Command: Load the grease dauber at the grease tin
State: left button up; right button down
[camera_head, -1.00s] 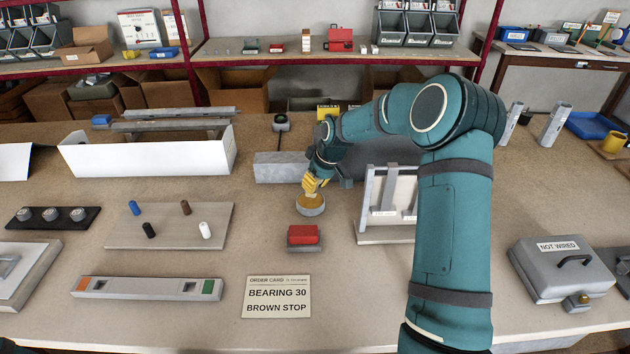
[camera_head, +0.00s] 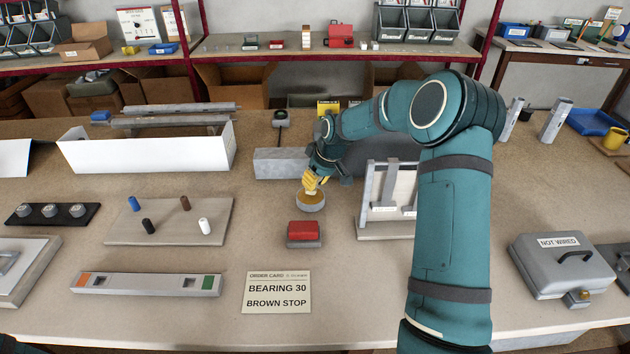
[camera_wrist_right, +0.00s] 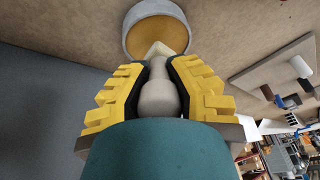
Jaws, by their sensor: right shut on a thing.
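The grease tin (camera_head: 311,202) is a low round grey tin with amber grease, standing on the bench near the middle. It also shows at the top of the right wrist view (camera_wrist_right: 157,30). My right gripper (camera_head: 311,183) is shut on the grease dauber (camera_wrist_right: 160,92), which has a pale rounded handle between the yellow fingers. The dauber's pale tip (camera_wrist_right: 157,50) points at the tin and overlaps its near rim in the wrist view. Whether it touches the grease I cannot tell. In the head view the fingers hide the dauber. My left gripper is not in view.
A red block on a grey base (camera_head: 304,232) stands just in front of the tin. An order card (camera_head: 277,293) reads "BEARING 30 BROWN STOP". A board with several coloured pegs (camera_head: 170,222) lies left. A grey slotted stand (camera_head: 375,228) is close on the right.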

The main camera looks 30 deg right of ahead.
jog(key=shift+f+b, duration=0.3)
jog(key=shift+f, duration=0.2)
dwell(1.2)
jog(key=shift+r, duration=0.1)
jog(key=shift+r+p, duration=2.1)
jog(key=shift+r, duration=1.35)
